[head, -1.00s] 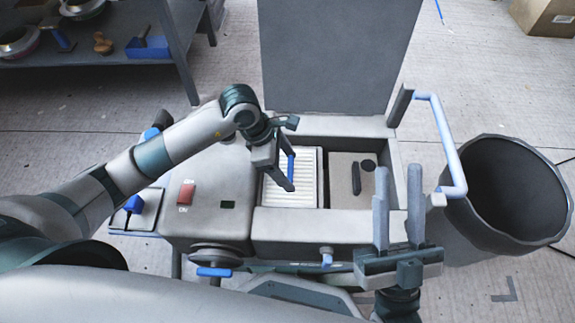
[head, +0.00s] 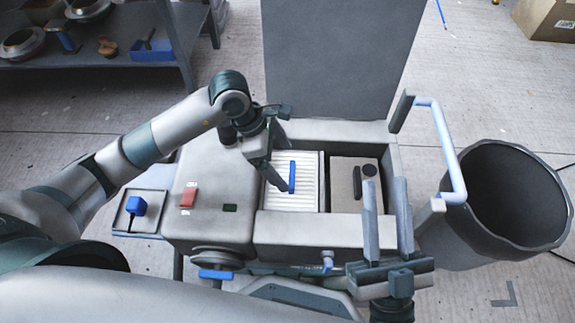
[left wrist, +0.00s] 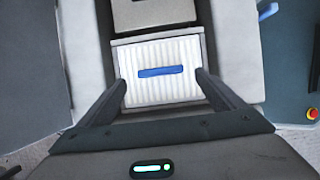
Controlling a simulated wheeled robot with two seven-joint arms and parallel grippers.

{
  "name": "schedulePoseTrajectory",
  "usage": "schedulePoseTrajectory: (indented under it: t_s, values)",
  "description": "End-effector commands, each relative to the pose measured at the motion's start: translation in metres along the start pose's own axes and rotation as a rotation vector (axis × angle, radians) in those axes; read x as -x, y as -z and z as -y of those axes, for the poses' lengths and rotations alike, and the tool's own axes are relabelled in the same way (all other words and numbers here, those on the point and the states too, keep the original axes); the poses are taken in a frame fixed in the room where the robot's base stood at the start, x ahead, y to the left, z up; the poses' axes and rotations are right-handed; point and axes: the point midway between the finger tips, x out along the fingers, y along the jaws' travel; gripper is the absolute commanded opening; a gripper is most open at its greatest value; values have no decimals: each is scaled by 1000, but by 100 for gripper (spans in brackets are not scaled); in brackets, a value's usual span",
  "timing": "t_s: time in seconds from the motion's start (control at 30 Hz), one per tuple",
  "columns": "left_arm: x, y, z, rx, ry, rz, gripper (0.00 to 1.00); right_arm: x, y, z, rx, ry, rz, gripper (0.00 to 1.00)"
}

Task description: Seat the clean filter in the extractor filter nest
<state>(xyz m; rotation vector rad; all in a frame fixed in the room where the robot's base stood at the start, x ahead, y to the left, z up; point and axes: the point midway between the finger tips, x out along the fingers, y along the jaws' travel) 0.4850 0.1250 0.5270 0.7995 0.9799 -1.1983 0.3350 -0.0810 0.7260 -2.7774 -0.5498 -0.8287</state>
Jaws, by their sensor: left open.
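The clean filter (head: 305,190) is a white pleated panel with a blue bar handle (head: 292,177). It lies in the left compartment of the extractor's open box, the filter nest (head: 310,230). It also shows in the left wrist view (left wrist: 160,95), a little askew to the picture; I cannot tell if it is fully down. My left gripper (head: 283,168) is open above the filter, its fingers apart on either side of the handle in the left wrist view (left wrist: 161,78) and not touching it. My right gripper (head: 385,182) is open and empty, fingers up, at the box's front right.
A grey-brown block with a dark handle (head: 345,190) fills the right compartment. The raised lid (head: 335,60) stands behind. A light-blue bar handle (head: 445,150) and a dark bin (head: 510,190) are at the right. The housing has a red switch (head: 188,197) and small green window (head: 230,208).

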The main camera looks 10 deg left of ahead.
Motion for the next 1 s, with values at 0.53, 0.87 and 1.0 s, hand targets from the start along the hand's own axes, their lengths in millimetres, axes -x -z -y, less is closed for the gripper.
schedulePoseTrajectory:
  t_s: [0.53, 0.87, 1.0]
  values:
    - [70, 0, 0, -1, 0, -1, 89, 7, -40, -5, -10, -19, 221, 31]
    - [70, 0, 0, -1, 1, -1, 89, 6, -40, -6, -9, -19, 223, 31]
    - [70, 0, 0, -1, 1, -1, 89, 6, -40, -6, -9, -19, 222, 31]
